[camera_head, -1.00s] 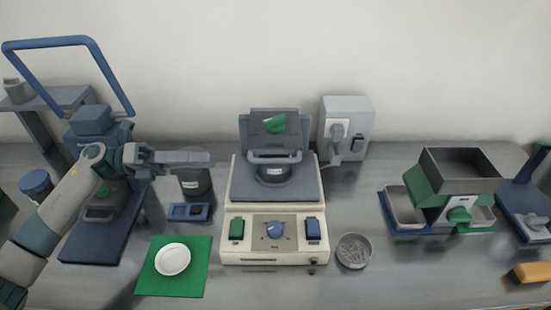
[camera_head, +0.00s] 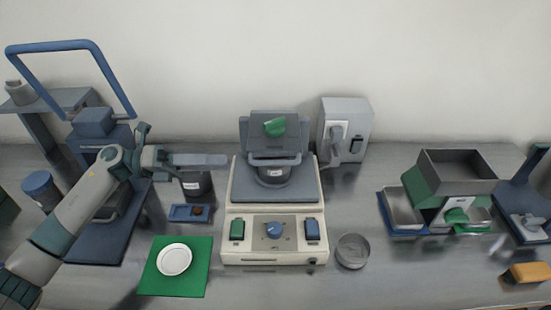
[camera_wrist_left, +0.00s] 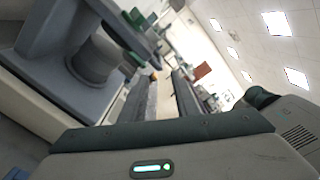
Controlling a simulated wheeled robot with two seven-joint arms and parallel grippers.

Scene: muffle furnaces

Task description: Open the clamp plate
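The clamp plate appears to be the dark grey upper plate (camera_head: 291,130) with a green knob (camera_head: 275,127) and a front bar handle (camera_head: 274,159). It sits above a grey round pot (camera_head: 272,175) on the cream machine (camera_head: 274,244) in the head view. My left gripper (camera_head: 222,161) is left of this machine, level with the pot, its fingers pointing right and apart from the handle. In the left wrist view its two fingers (camera_wrist_left: 163,90) are spread with an empty gap between them. The machine's deck and pot show there at upper left. My right gripper is not seen.
A blue-framed press (camera_head: 93,122) stands left, behind my left arm. A green mat (camera_head: 200,270) with a white dish (camera_head: 174,260), a blue tray (camera_head: 178,214) and a metal bowl (camera_head: 352,251) lie nearby. A wall box (camera_head: 357,118) stands behind right; a green-grey hopper (camera_head: 459,170) is at right.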

